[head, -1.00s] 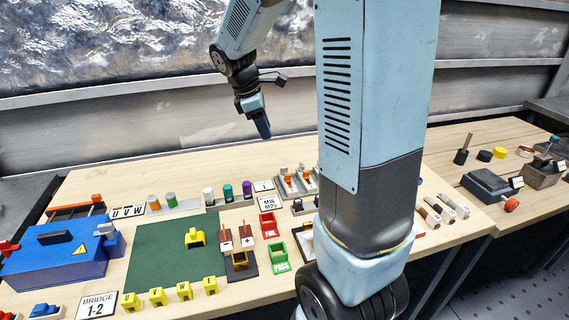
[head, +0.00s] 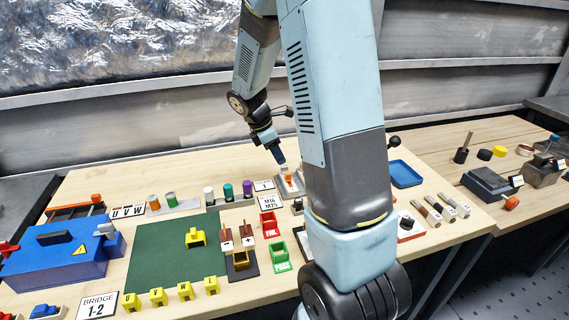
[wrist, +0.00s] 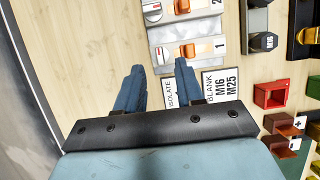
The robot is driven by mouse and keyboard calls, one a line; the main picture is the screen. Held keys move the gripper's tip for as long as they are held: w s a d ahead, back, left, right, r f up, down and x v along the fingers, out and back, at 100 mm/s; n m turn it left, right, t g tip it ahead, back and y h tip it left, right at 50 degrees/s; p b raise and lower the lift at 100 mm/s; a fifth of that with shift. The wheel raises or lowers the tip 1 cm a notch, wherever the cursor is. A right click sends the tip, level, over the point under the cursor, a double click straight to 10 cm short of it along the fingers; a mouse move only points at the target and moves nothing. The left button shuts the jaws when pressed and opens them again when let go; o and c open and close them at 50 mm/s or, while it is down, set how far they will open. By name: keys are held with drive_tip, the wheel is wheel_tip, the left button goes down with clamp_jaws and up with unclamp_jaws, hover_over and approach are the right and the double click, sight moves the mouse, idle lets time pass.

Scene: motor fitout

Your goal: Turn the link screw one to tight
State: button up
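The grey link unit marked 1 (wrist: 205,50) is in the wrist view, with an orange slide piece (wrist: 188,52) and a white round screw head with a red mark (wrist: 162,54). I take this white head as link screw one. My gripper (wrist: 159,65) is open, its two blue fingers apart with nothing between them. The fingertips show just below the white head in the picture; contact cannot be told. In the head view my gripper (head: 279,157) points down above the grey link unit (head: 284,190) at the back of the bench, and my arm hides part of that area.
A similar unit marked 2 (wrist: 205,7) stands beside unit 1. An ISOLATE label (wrist: 170,93) and a BLANK M16 M25 card (wrist: 222,88) lie close by. A red bin (wrist: 270,94) and blue motor box (head: 60,262) stand apart. Bare wood lies left of the units.

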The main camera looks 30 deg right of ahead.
sight(284, 169)
drive_tip(key=shift+x, duration=2.35)
drive_tip(key=shift+c, duration=0.3)
clamp_jaws()
